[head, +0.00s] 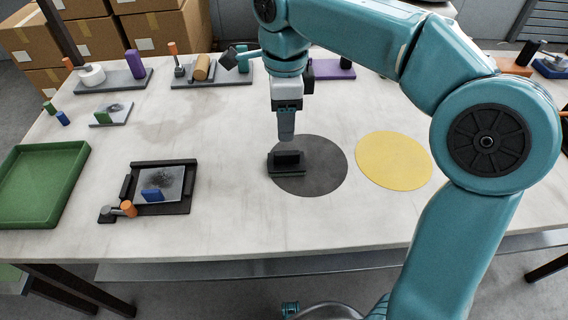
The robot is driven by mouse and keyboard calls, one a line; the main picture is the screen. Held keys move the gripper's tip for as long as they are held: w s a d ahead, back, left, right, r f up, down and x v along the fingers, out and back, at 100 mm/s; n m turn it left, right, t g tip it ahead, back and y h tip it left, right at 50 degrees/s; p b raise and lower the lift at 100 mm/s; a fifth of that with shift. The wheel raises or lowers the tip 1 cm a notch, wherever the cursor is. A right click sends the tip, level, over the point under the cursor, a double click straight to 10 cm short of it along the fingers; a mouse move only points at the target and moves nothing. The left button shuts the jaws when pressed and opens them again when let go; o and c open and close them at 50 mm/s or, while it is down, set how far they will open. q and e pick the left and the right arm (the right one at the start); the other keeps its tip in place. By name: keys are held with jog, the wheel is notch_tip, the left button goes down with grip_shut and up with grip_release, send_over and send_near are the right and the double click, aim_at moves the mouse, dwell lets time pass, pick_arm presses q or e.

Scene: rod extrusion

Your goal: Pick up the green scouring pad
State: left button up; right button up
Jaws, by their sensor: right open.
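A dark block with a dark green lower layer, apparently the green scouring pad (287,172), lies on the dark grey round mat (322,170), near its left side. My right gripper (286,142) points straight down at the pad's black upper part. It is open, seen edge-on, with its tips at or just above the top of the pad. I cannot tell whether they touch it or straddle it. The pad is not lifted. My left gripper is not in view.
A yellow round mat (394,161) lies to the right. A black fixture (183,207) holding a grey plate and blue block, and a green tray (70,165), are at left. Trays with cylinders and blocks (213,81) line the back. The front middle of the table is clear.

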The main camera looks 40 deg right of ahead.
aim_at(287, 152)
notch_tip(287, 152, down, 5)
jog(key=shift+s+r+b, duration=0.1)
jog(key=shift+b, duration=0.45)
jog(key=f+b, duration=0.2)
jog(key=f, duration=0.3)
jog(key=shift+d, duration=0.2)
grip_shut()
